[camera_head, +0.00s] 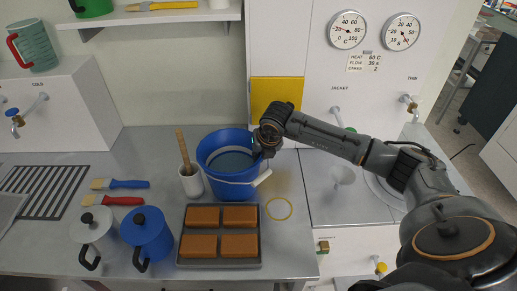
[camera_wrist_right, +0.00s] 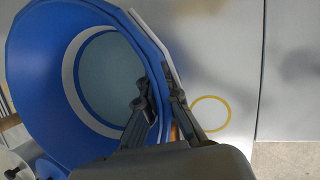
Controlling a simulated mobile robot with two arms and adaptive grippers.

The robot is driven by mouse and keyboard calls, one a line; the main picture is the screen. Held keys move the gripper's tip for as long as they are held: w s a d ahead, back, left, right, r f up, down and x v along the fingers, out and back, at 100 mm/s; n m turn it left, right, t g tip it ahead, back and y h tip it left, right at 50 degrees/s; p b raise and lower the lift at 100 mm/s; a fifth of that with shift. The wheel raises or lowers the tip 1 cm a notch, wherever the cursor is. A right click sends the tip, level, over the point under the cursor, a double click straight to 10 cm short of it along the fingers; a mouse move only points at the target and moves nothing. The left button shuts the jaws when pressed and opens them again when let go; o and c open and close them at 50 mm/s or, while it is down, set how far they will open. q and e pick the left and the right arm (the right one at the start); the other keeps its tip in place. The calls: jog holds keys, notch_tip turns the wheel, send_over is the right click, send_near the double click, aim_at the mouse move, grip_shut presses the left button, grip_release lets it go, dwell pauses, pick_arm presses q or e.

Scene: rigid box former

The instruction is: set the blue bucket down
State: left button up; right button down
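The blue bucket (camera_head: 228,183) is over the middle of the grey counter, with a pale grey-blue surface inside and a white handle hanging at its front right. Its open mouth also fills the left of the right wrist view (camera_wrist_right: 38,75). My right gripper (camera_head: 268,142) is at the bucket's right rim. In the right wrist view the gripper (camera_wrist_right: 158,88) has one finger inside the wall and one outside, closed on the rim. I cannot tell whether the bucket's base touches the counter. My left gripper is not in view.
A yellow ring (camera_head: 279,209) marks the counter right of the bucket. A white pot with a wooden handle (camera_head: 191,182) stands close left. A tray of brown blocks (camera_head: 219,263) lies in front, beside a blue jug (camera_head: 147,240) and a white jug (camera_head: 93,230). A white funnel (camera_head: 342,175) is at right.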

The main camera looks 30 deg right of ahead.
jog(key=shift+w+a+r, duration=0.1)
jog(key=shift+w+r, duration=0.05)
jog(key=shift+r, duration=0.1)
jog(key=c, duration=2)
grip_release()
jog(key=shift+s+f, duration=0.2)
jog(key=shift+f, duration=0.1)
jog(key=o, duration=0.5)
jog(key=shift+r, duration=0.1)
